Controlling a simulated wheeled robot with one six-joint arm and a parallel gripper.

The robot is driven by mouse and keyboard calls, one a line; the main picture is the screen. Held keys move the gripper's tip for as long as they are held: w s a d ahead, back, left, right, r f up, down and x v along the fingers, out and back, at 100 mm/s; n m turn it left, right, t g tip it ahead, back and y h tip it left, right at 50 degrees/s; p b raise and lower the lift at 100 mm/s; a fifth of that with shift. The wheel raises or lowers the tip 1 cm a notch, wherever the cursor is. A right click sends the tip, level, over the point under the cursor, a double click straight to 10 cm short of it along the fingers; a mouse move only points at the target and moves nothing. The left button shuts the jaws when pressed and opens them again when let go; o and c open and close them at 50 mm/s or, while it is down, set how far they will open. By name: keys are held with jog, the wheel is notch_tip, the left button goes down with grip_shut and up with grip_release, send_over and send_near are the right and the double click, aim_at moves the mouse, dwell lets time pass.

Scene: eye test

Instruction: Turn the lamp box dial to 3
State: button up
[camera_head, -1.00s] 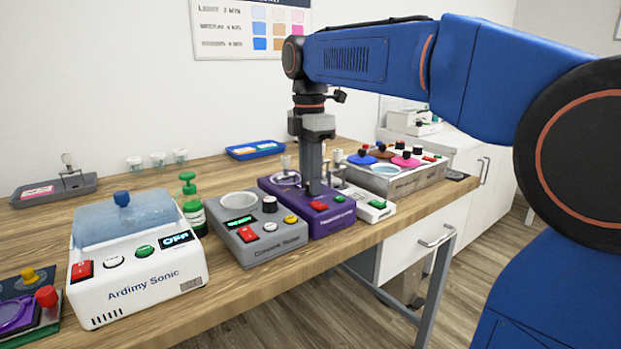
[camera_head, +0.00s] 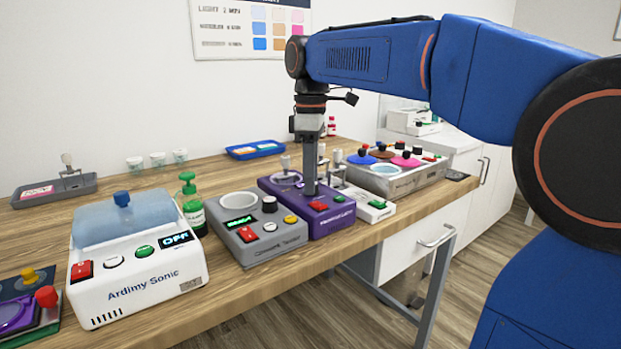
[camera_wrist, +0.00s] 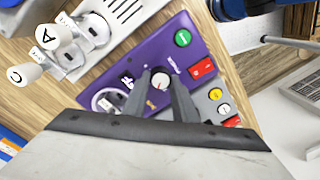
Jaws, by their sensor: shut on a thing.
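The lamp box appears to be the purple box (camera_head: 333,222) on the wooden bench, right of the grey tester. My gripper (camera_head: 311,191) points straight down at the box top. In the wrist view my gripper (camera_wrist: 160,78) has its two fingers on either side of the dial, shut on it. The dial's number labels are too small to read. In the head view the fingers hide the dial.
The grey tester (camera_head: 262,241) stands close on the left, with the white Ardimy Sonic unit (camera_head: 140,280) beyond a green bottle (camera_head: 191,205). A small white box (camera_head: 375,209) and a grey tray of coloured items (camera_head: 405,180) stand on the right. Bare wood (camera_head: 110,180) shows behind.

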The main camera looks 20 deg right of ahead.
jog(key=m, duration=0.5)
jog(key=shift+m, duration=0.3)
jog(key=m, duration=0.5)
jog(key=shift+w+d, duration=0.1)
jog(key=shift+d, duration=0.05)
jog(key=m, duration=0.5)
jog(key=shift+m+t, duration=0.3)
jog(key=shift+m, duration=0.1)
jog(key=shift+d+m, duration=0.1)
jog(key=shift+m, duration=2.2)
jog(key=o, duration=1)
jog(key=shift+o, duration=0.2)
jog(key=shift+r, duration=0.1)
